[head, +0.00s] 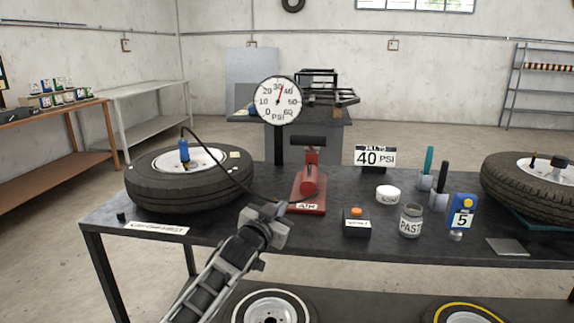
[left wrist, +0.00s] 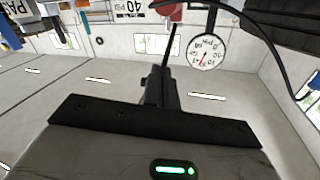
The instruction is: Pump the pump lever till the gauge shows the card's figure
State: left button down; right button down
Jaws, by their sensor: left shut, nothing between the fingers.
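The red pump (head: 311,180) stands on a red base plate marked AIR in the middle of the dark bench. Its lever has a black crossbar handle (head: 308,141) at the top. The round white gauge (head: 266,107) stands behind it on a post; its red needle points between 30 and 40. The card (head: 375,157) reads 40 PSI. My left gripper (head: 276,212) is shut and empty, in front of and left of the pump base, below the handle and apart from it. The gauge also shows upside down in the left wrist view (left wrist: 207,52). My right gripper is out of view.
A tire (head: 190,193) with a blue valve fitting and black hose lies left of the pump. To the right stand a black box with an orange button (head: 357,223), a paste jar (head: 411,222), a white tin (head: 388,195) and a blue device reading 5 (head: 461,214). Another tire (head: 533,190) lies far right.

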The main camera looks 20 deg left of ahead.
pick_arm(q)
jog(key=s+d+f+m+g+h, duration=0.15)
jog(key=s+d+f, duration=0.25)
jog(key=s+f, duration=0.45)
jog(key=s+d+f+g, duration=0.3)
jog(key=s+d+f, duration=0.2)
jog(key=s+f, duration=0.3)
jog(key=s+d+f+g+h, duration=0.1)
jog(key=s+d+f, duration=0.2)
jog(key=s, duration=0.6)
jog(key=s+d+f+n+g+h, duration=0.1)
jog(key=s+d, duration=0.4)
jog(key=s, duration=0.5)
notch_tip(320, 180, down, 2)
jog(key=shift+g, duration=0.45)
jog(key=shift+s, duration=0.1)
